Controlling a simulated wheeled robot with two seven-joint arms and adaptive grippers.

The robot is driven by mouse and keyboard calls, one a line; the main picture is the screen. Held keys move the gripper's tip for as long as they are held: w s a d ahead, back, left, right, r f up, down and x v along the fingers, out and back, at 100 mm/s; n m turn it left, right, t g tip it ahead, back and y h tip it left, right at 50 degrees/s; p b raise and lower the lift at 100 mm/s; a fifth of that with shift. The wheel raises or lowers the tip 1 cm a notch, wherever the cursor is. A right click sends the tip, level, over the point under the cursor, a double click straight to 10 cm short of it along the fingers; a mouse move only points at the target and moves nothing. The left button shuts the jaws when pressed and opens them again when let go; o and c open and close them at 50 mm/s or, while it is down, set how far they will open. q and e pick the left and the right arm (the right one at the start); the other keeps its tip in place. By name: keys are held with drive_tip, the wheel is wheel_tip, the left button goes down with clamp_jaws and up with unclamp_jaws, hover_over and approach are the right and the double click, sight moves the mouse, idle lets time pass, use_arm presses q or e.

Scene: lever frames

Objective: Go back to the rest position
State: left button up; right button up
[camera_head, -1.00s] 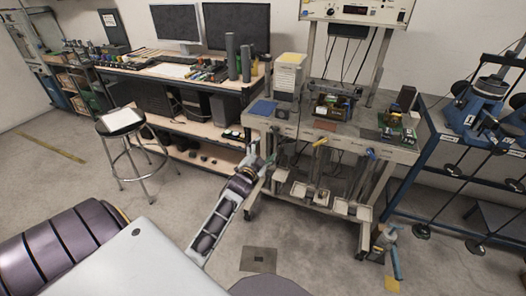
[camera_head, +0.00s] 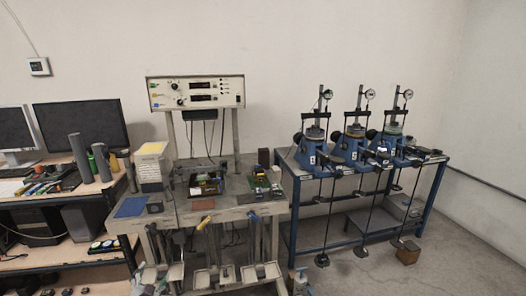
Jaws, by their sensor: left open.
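My left gripper (camera_head: 150,287) shows only as a small part at the bottom edge of the view, in front of the left side of the grey lever frame (camera_head: 225,212). It is open, and I see nothing held in it. The lever frame carries a yellow-handled lever (camera_head: 203,222) and a blue-handled lever (camera_head: 253,217) at its front edge. The gripper is below and left of both. The rest of my left arm is out of view.
A control box (camera_head: 196,92) stands on posts above the lever frame. A blue table (camera_head: 345,222) with several blue instruments and hanging weights stands to the right. A desk with monitors (camera_head: 80,125) stands to the left. Bare floor shows at the lower right.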

use_arm(q)
drive_tip(key=s+d+f+n+g+h+p, duration=0.1)
drive_tip(key=s+d+f+g+p, duration=0.35)
drive_tip(key=s+f, duration=0.7)
drive_tip(key=s+d+f+n+g+h+p, duration=0.1)
drive_tip(key=s+d+f+g+h+p, duration=0.15)
drive_tip(key=s+d+f, duration=0.85)
drive_tip(key=s+f+g+p, duration=0.3)
drive_tip(key=s+f, duration=0.4)
drive_tip(key=s, duration=0.8)
drive_tip(key=s+f+n+g+p, duration=0.1)
drive_tip(key=s+f+g+p, duration=0.3)
drive_tip(key=s, duration=1.2)
drive_tip(key=shift+s+a+f+g, duration=0.25)
drive_tip(key=shift+a+f+g, duration=0.05)
drive_tip(key=shift+f, duration=1.5)
use_arm(e)
drive_tip(key=s+a+r, duration=0.1)
drive_tip(key=a+r, duration=0.1)
drive_tip(key=r, duration=0.5)
drive_tip(key=s+a+r, duration=0.1)
drive_tip(key=a+r, duration=0.2)
drive_tip(key=r, duration=0.4)
drive_tip(key=shift+s+r+y, duration=0.25)
drive_tip(key=shift+s+y, duration=0.05)
drive_tip(key=shift+s, duration=0.05)
drive_tip(key=shift+a, duration=0.25)
